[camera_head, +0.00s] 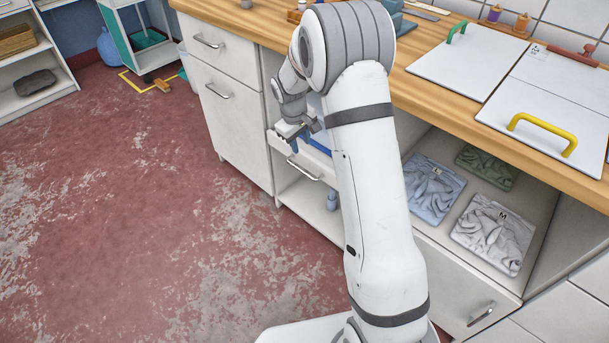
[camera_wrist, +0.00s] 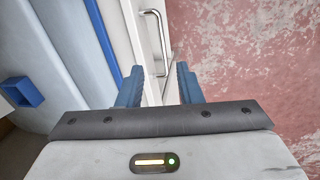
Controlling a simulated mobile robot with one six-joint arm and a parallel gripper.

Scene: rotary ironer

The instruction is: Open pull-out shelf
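The pull-out shelf (camera_head: 292,149) has a white front with a metal bar handle (camera_head: 303,170), under the wooden counter in the head view. My gripper (camera_head: 297,131) is close above and in front of this front. In the wrist view my gripper (camera_wrist: 159,82) is open, with two blue fingers apart and nothing between them. The metal handle (camera_wrist: 157,38) shows beyond the fingertips, roughly in line with the gap. I cannot tell whether it touches a finger. A pale body with a blue strip (camera_wrist: 103,40) lies left of the handle. My arm hides part of the shelf in the head view.
A white cabinet (camera_head: 226,110) with two handles stands left of the shelf. Folded garments lie in an open compartment (camera_head: 545,190) at the right. White boards with green and yellow handles lie on the counter (camera_head: 440,90). The red floor (camera_head: 130,200) at left is clear.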

